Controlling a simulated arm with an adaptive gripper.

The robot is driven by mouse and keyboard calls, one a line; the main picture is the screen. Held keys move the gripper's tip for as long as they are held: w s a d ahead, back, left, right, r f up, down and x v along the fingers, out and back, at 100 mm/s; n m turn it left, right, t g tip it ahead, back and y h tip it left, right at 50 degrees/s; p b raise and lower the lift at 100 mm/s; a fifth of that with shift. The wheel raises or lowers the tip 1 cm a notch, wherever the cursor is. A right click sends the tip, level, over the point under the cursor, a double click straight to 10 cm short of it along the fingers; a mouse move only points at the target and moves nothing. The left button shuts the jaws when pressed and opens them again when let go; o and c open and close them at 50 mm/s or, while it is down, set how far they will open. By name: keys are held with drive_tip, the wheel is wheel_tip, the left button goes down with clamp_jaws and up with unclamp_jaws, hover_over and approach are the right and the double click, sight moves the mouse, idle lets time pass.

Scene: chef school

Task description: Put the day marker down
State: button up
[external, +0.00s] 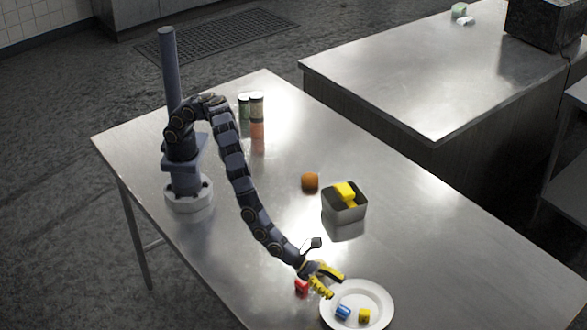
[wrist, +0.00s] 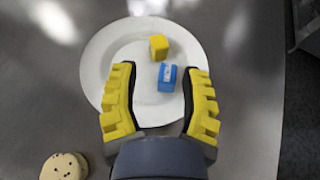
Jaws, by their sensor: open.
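No object is clearly identifiable as the day marker. A small blue block with a white patch (wrist: 167,77) lies on the white plate (wrist: 98,50); the block (external: 343,311) and plate (external: 384,291) also show in the external view. A yellow block (wrist: 158,46) lies close beside the blue one, and it also shows in the external view (external: 364,315). My gripper (external: 336,287) is open near the plate's upper left rim, its yellow fingers apart. In the wrist view the fingers (wrist: 159,72) frame the blue block without visible contact.
A red object (external: 301,287) sits left of the plate. A tan, dark-spotted round thing (wrist: 63,167) shows in the wrist view's lower left. A square metal container (external: 345,214) holds something yellow. An orange ball (external: 310,182) and jars (external: 257,108) stand farther back.

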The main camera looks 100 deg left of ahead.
drive_tip(key=shift+v, duration=1.9)
